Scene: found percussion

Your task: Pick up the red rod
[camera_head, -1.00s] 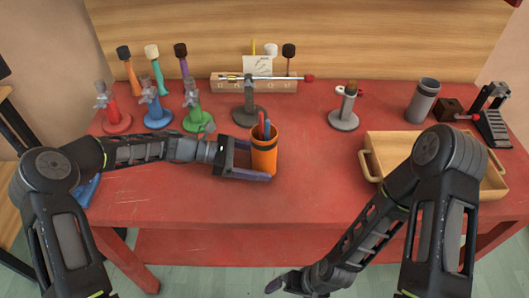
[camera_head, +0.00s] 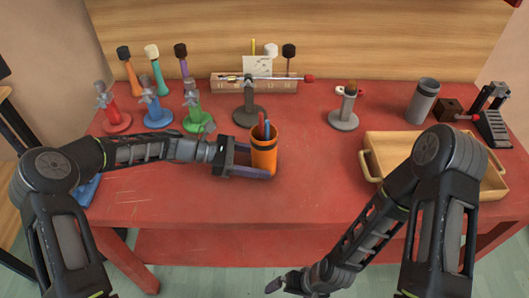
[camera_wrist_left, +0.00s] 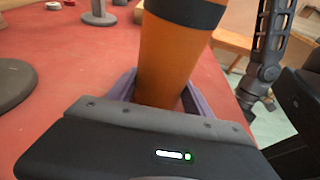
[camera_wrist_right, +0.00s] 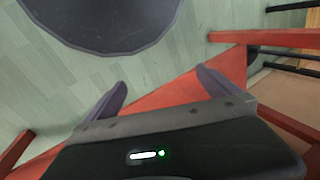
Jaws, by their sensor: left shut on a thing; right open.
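The red rod (camera_head: 261,118) stands in an orange cup (camera_head: 264,157) beside a blue rod (camera_head: 267,129); only their upper ends show above the rim. The cup, with a dark band near its top, stands on the red table and fills much of the left wrist view (camera_wrist_left: 172,55), where its rim and the rods are out of frame. My left gripper (camera_head: 258,160) is shut on the cup, with a purple finger on either side of it. My right gripper (camera_head: 280,282) is open and empty, low in front of the table; its spread fingers show in the right wrist view (camera_wrist_right: 163,79).
Behind the cup stands a grey stand (camera_head: 249,112) with a horizontal red-tipped rod (camera_head: 285,78). Coloured clamp stands (camera_head: 156,112) are at the left. A grey stand (camera_head: 344,115), a wooden tray (camera_head: 407,144) and a grey cup (camera_head: 422,100) are at the right. The table's front middle is clear.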

